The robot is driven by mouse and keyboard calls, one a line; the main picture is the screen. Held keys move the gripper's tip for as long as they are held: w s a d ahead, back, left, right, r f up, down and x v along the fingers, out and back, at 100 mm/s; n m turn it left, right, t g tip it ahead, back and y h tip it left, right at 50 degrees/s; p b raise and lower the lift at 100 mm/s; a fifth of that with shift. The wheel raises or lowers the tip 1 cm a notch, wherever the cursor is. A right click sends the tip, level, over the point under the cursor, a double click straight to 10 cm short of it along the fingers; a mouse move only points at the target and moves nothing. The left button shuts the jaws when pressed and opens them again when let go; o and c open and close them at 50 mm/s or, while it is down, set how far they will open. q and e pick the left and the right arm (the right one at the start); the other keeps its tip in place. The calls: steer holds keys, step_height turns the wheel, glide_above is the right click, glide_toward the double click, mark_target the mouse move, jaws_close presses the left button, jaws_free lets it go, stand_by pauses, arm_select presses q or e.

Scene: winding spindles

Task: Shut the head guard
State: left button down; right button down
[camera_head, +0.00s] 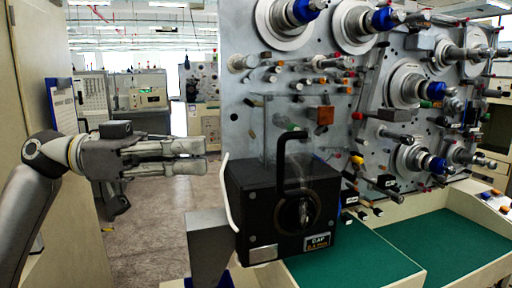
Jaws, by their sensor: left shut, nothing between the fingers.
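A black head unit (262,215) with a round dark recess on its front and a "0.5 mm" label stands at the centre. A clear, see-through panel (268,130), which looks like the head guard, stands upright above and behind it. A black bar handle (281,160) rises at the unit's top front; I cannot tell whether it belongs to the guard. My left gripper (206,155) is at the left, pointing right, fingers shut and empty. It is apart from the unit, left of it and level with its top. My right gripper is not in view.
A grey machine panel (240,110) with spindles, blue knobs and guide pins fills the right side. Green work surfaces (350,260) lie below it. A grey metal post (208,235) and a curved white strip (228,190) stand left of the unit. Open aisle floor (150,240) lies beneath my left gripper.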

arm_select(q)
steer(key=d+p, duration=0.3)
steer(key=d, duration=0.6)
steer(key=shift+s+d+p, duration=0.15)
steer(key=shift+d+p, duration=0.15)
steer(key=shift+d, duration=0.05)
